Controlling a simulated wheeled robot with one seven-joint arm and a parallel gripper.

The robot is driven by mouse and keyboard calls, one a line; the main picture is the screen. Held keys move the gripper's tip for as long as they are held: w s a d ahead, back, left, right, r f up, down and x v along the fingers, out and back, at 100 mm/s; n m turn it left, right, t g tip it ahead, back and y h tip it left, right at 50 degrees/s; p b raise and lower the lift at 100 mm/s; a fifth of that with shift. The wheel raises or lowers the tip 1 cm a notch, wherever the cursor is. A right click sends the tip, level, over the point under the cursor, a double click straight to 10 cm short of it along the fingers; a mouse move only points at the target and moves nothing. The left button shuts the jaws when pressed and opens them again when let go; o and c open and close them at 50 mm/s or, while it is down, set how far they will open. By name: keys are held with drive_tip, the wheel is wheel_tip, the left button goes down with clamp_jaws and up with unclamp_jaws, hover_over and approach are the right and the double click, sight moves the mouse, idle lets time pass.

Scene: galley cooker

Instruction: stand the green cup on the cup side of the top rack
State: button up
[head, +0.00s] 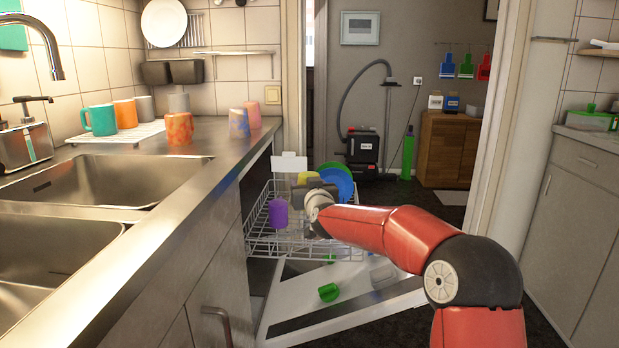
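A small green cup (328,292) lies on its side on the open dishwasher door (350,308). The wire top rack (262,238) is pulled out above the door. A purple cup (279,214) stands at the rack's left side. Blue (341,184) and yellow (307,177) dishes sit toward its back right, with a green dish behind them. A white card (290,162) stands at the rack's back. My gripper (302,190) is over the rack, right of the purple cup and apart from the green cup. My wrist hides its fingers, so I cannot see whether they hold anything.
A steel counter with sinks (110,180) runs along the left, with teal (100,119), orange and other cups on it. A pale, clear cup-like item (383,275) lies on the door near the green cup. Cabinets (572,220) line the right; dark floor lies between.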

drive_tip(key=s+d+f+m+h, duration=0.15)
drive_tip(key=s+d+f, duration=0.25)
drive_tip(key=d+f, duration=0.4)
drive_tip(key=s+d+f+m+h, duration=0.1)
drive_tip(key=s+d+f+h, duration=0.3)
drive_tip(key=f, duration=0.6)
drive_tip(key=s+d+f+y, duration=0.1)
drive_tip(key=s+d+f, duration=0.1)
drive_tip(key=s+f, duration=0.6)
drive_tip(key=s+d+f+y, duration=0.15)
drive_tip(key=s+f, duration=0.35)
drive_tip(key=f, duration=0.5)
drive_tip(key=shift+h, duration=0.5)
drive_tip(key=s, duration=0.1)
drive_tip(key=s+r, duration=0.1)
drive_tip(key=s, duration=0.3)
drive_tip(key=shift+s+d+r, duration=0.1)
drive_tip(key=shift+d+r, duration=0.1)
drive_tip(key=shift+r, duration=0.2)
drive_tip(key=shift+d, duration=0.2)
